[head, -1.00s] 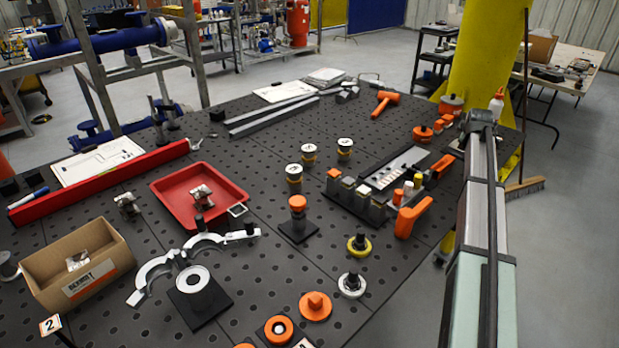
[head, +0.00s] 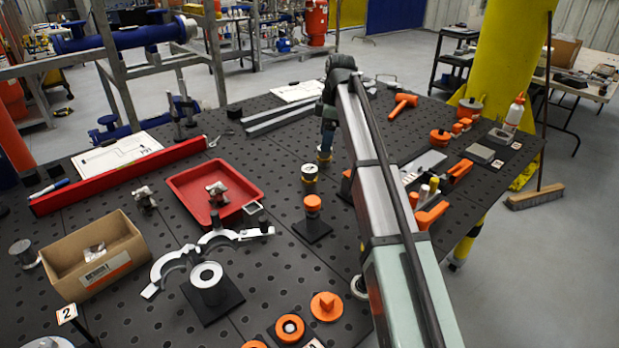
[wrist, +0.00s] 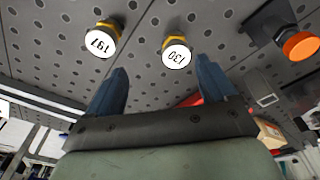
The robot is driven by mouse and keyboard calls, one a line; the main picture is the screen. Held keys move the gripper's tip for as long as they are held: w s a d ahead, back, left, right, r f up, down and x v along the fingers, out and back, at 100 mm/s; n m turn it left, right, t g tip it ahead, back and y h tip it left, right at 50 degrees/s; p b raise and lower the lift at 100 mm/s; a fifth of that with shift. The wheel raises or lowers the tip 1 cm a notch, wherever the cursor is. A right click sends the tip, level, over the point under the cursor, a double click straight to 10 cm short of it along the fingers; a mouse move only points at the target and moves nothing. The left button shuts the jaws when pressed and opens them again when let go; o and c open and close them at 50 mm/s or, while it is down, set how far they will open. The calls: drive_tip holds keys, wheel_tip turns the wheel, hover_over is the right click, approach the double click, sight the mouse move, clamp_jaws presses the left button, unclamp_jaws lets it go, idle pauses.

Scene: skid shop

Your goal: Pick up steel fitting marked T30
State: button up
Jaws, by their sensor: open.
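In the wrist view two fittings with yellow collars and white round tops stand on the perforated table. The right top, upside down, appears to read T30 (wrist: 177,54); the left fitting's label (wrist: 102,40) is different and hard to read. My gripper (wrist: 161,65) is open and empty, its blue fingers spread below the tops in the picture, the T30 top lying roughly between the finger lines. In the head view my gripper (head: 327,138) hangs above the group of fittings. One fitting (head: 309,174) shows clearly; another (head: 323,157) is partly hidden beneath the gripper.
An orange-topped peg (head: 312,204) on a black base stands nearer than the fittings. A red tray (head: 180,187) lies to the left, and a rack of small parts (head: 428,160) to the right, partly hidden by my arm. A cardboard box (head: 120,235) stands front left.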

sight(309, 168)
drive_tip(key=shift+n+g, duration=0.3)
drive_tip(key=a+f, duration=0.1)
drive_tip(key=f, duration=0.1)
drive_tip(key=s+a+f, duration=0.1)
drive_tip(key=f, duration=0.2)
drive_tip(key=a+f, duration=0.1)
drive_tip(key=f, duration=0.2)
drive_tip(key=shift+s+a, duration=0.35)
drive_tip(key=shift+s, duration=0.05)
drive_tip(key=shift+s+a+f, duration=0.1)
drive_tip(key=shift+a+f, duration=0.15)
drive_tip(key=shift+f, duration=0.55)
drive_tip(key=shift+s+a+f, duration=0.1)
drive_tip(key=shift+a+f, duration=0.1)
drive_tip(key=shift+f, duration=0.65)
drive_tip(key=shift+s+a+f, duration=0.1)
drive_tip(key=shift+a+f, duration=0.15)
drive_tip(key=shift+f, duration=0.55)
drive_tip(key=shift+w, duration=0.1)
drive_tip(key=c, duration=1.2)
